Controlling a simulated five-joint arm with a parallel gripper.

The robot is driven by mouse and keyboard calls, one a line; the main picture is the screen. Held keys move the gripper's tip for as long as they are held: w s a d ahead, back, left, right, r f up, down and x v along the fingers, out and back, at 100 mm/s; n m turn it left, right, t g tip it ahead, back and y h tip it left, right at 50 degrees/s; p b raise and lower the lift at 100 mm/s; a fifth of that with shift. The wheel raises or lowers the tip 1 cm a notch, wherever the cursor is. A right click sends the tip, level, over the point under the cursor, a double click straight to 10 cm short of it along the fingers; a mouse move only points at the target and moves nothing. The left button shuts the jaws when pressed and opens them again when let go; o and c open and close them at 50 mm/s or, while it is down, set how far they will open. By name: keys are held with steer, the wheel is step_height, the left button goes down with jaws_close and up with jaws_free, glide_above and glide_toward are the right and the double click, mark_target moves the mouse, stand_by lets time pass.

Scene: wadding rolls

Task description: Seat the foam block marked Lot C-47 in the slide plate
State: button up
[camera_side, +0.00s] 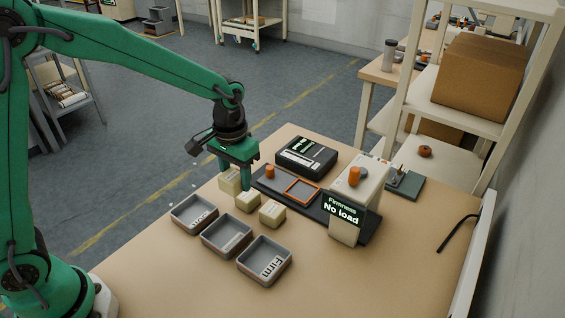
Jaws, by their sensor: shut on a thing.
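Three pale cream foam blocks are on the table in front of my arm: a back-left one (229,182), a middle one (247,203) and a right one (272,214). My green gripper (236,181) points down and is shut on the back-left block, with a finger on either side of it. I cannot tell whether that block is clear of the table. No lot mark can be read on any block. The slide plate (302,190) has an orange-edged frame and lies on a dark base to the right of the blocks. No block shows in the frame.
Three grey trays stand in front of the blocks: left (194,214), middle (227,236) and right (265,260), the right one marked "Firm". A firmness tester (352,195) reads "No load". A black device (307,157) sits behind the plate. The table's front right is clear.

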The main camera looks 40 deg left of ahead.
steer(key=shift+w, duration=0.1)
steer(key=w+d+f, duration=0.1)
steer(key=w+d, duration=0.3)
steer(key=w, duration=0.4)
steer(key=w+d+f, duration=0.1)
steer(key=w+d, duration=0.3)
steer(key=w, duration=0.3)
steer(key=shift+w, duration=0.4)
steer(key=shift+f, duration=0.2)
glide_above(304, 189)
steer(key=shift+s+f, duration=0.1)
steer(key=shift+f, duration=2.05)
steer(key=shift+f, duration=0.95)
stand_by(0.3)
steer(key=o, duration=1.5)
